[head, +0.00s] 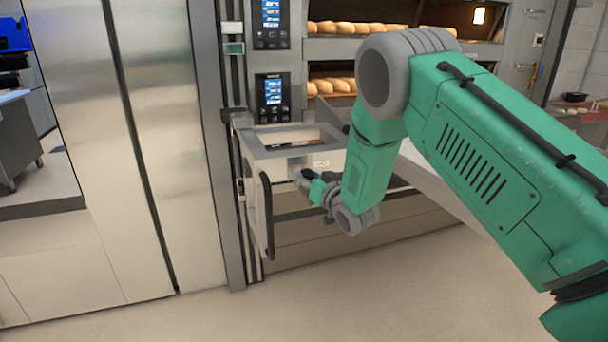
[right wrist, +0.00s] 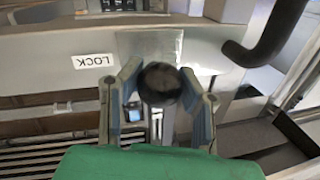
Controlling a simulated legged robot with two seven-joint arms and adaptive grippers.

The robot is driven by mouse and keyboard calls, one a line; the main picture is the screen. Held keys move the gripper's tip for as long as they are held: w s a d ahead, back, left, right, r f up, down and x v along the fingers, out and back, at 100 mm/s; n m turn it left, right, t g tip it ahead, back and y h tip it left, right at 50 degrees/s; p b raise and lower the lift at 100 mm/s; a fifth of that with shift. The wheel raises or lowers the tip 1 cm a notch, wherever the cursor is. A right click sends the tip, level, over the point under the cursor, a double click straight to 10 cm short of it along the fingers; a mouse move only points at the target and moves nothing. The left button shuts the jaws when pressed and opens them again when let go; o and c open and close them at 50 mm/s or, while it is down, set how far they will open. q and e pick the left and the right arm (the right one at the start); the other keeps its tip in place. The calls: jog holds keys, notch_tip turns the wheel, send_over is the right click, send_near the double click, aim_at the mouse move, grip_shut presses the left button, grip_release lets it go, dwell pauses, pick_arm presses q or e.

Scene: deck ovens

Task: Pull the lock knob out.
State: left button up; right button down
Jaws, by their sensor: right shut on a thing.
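The lock knob (right wrist: 160,80) is a round black knob on the front of a pale metal box-like unit (head: 262,152), beside a white label reading LOCK (right wrist: 94,61). My right gripper (right wrist: 160,88) has its two fingers on either side of the knob and is shut on it. In the head view my right gripper (head: 305,180) is at the unit's side face, just below the small label; the knob is hidden there by the fingers. How far the knob stands out cannot be told. My left gripper is in neither view.
A dark vertical handle (head: 267,215) stands left of the gripper. Deck ovens with bread loaves (head: 340,86) and control panels (head: 271,92) are behind. My right arm covers much of the right side. The floor in front (head: 330,295) is clear.

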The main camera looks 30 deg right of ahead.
jog(key=shift+f, duration=0.15)
jog(key=c, duration=1)
grip_release()
jog(key=shift+s, duration=0.25)
jog(key=s, duration=1.2)
jog(key=shift+a, duration=0.15)
